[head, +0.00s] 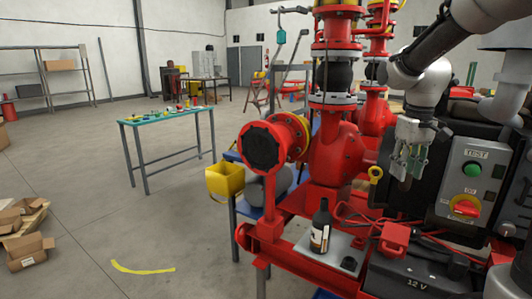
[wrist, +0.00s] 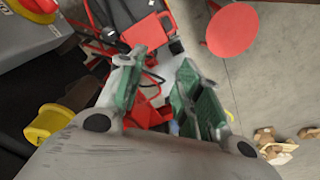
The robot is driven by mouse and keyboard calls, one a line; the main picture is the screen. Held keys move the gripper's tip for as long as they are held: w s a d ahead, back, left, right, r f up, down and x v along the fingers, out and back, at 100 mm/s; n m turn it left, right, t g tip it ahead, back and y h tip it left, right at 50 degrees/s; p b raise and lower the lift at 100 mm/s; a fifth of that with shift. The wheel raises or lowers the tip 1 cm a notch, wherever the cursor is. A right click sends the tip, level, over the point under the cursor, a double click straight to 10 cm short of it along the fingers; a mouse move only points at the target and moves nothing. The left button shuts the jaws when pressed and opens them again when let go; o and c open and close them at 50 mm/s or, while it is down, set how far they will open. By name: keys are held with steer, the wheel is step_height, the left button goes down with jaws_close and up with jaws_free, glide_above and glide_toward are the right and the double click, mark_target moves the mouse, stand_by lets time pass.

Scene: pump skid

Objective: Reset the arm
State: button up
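My gripper (head: 405,165) hangs fingers down at the end of my grey arm, in front of the red pump (head: 335,155) and left of the control box (head: 468,178) in the head view. In the wrist view my gripper (wrist: 161,68) has its two green-padded fingers apart, with nothing held between them. Below and beyond the fingers lie red skid parts and a light plate, partly hidden by the fingers. My arm reaches in from the upper right of the head view.
The control box carries a green button (head: 473,169) and a red-yellow switch (head: 466,207). A dark bottle (head: 320,228) stands on a tray by a black 12 V battery (head: 420,274). A yellow bin (head: 225,179) hangs left of the pump. The floor at left is mostly open.

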steer(key=s+r+m+t, duration=0.2)
steer(key=s+t, duration=0.1)
steer(key=s, duration=1.8)
steer(key=shift+s+a+r+t, duration=0.2)
steer(key=shift+s+a+t, duration=0.1)
steer(key=shift+s, duration=0.05)
stand_by(0.4)
